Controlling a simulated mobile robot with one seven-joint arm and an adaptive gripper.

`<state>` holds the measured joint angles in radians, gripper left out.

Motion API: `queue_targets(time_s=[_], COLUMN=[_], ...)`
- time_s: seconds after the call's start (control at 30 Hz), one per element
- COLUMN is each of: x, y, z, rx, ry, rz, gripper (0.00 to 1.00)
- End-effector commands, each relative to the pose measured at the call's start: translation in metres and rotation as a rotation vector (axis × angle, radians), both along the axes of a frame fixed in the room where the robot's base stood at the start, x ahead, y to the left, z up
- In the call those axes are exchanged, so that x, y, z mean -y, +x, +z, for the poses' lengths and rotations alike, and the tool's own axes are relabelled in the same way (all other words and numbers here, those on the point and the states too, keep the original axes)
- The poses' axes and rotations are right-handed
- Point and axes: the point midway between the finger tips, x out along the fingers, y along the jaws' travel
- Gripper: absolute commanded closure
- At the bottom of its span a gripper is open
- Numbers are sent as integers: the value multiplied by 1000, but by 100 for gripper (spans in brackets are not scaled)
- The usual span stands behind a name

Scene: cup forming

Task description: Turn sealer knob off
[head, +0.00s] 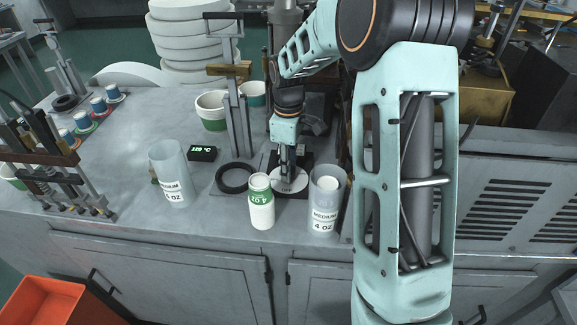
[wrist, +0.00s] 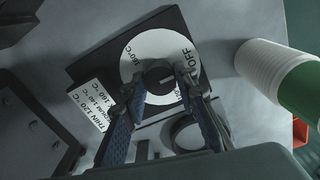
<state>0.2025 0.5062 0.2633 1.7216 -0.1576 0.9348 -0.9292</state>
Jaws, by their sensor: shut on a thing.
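The sealer knob (wrist: 157,75) is a small dark round knob in the middle of a white dial (wrist: 148,45). The dial is marked OFF and 160 °C, with other print partly covered by my fingers. In the head view the dial (head: 287,185) lies on a black plate on the bench. My gripper (wrist: 160,82) is shut on the knob, with one finger on each side of it. In the head view my gripper (head: 287,168) points down at the dial and hides the knob. I cannot tell for certain where the knob points.
A black ring (head: 234,191) and a small display with green digits (head: 203,153) are to the left. Another 4 oz container (head: 169,172) stands further left.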

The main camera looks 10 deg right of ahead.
Motion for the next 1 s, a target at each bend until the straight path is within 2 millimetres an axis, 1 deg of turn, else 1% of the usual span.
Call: queue_targets(time_s=[0.53, 0.57, 0.7, 1.0], x=[0, 0, 0, 0], y=[2, 1, 1, 1], z=[1, 1, 1, 2], rx=[4, 4, 4, 2], ry=[0, 0, 0, 0], rz=[25, 25, 24, 23], gripper=[98, 70, 56, 56])
